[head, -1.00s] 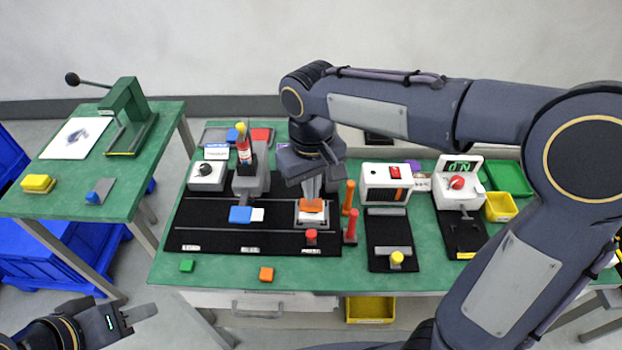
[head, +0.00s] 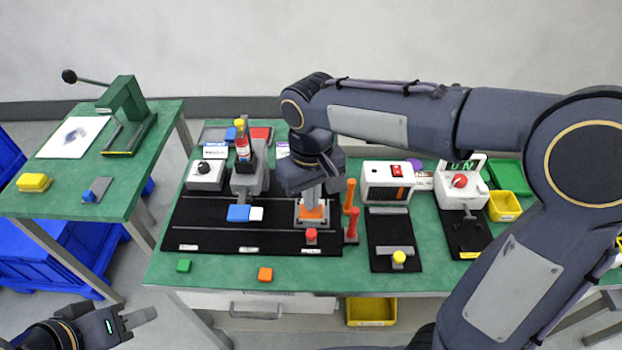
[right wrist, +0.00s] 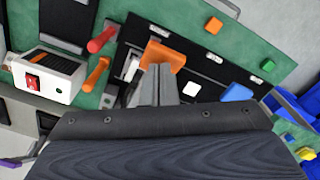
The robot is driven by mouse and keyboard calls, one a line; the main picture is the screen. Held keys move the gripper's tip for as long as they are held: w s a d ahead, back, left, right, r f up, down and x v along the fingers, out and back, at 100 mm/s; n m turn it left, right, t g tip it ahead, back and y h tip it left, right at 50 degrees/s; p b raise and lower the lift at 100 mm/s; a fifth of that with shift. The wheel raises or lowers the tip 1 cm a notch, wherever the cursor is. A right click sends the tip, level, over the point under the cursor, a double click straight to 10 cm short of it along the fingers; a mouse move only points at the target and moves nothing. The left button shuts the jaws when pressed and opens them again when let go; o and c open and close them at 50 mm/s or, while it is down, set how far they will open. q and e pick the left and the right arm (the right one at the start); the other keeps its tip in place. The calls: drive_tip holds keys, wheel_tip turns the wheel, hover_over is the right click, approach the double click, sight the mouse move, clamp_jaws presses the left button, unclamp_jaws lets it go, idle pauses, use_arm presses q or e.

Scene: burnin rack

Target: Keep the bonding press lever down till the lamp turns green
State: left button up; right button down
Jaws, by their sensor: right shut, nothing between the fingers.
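My right gripper (head: 312,200) is shut and empty, pointing straight down over the black mat. Its fingertips are at an orange piece (head: 312,212) on a grey base; whether they touch it I cannot tell. In the right wrist view, the closed fingers (right wrist: 158,85) overlap the orange piece (right wrist: 164,55). A green press (head: 125,110) with a black-knobbed lever (head: 88,80) stands on the left table, its lever raised. I cannot tell which device is the bonding press, and no lit lamp is clear. My left gripper (head: 135,318) is at the lower left, away from everything.
A red-topped post (head: 311,235) stands in front of the orange piece. Upright orange (head: 349,195) and red (head: 352,225) handles stand close on its right. A blue block (head: 238,213) lies to the left. The green table front holds small green (head: 184,265) and orange (head: 265,274) blocks.

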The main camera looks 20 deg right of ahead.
sight(311, 213)
drive_tip(key=shift+s+a+f+b, duration=0.1)
drive_tip(key=shift+s+f+b, duration=0.1)
drive_tip(key=shift+f+b, duration=0.25)
drive_tip(key=shift+s+a+f+b, duration=0.1)
drive_tip(key=shift+s+f+b, duration=0.1)
drive_tip(key=shift+f, duration=0.4)
drive_tip(key=shift+s+f+b, duration=0.2)
drive_tip(key=shift+f+b, duration=0.45)
drive_tip(key=shift+f, duration=0.25)
drive_tip(key=shift+s+f+b, duration=0.15)
drive_tip(key=shift+f+b, duration=0.5)
drive_tip(key=shift+f, duration=0.2)
wheel_tip(311, 213, down, 4)
drive_tip(key=b, duration=0.2)
drive_tip(key=shift+s+a+r+b, duration=0.1)
drive_tip(key=shift+s+r+b, duration=0.05)
drive_tip(key=shift+b, duration=0.15)
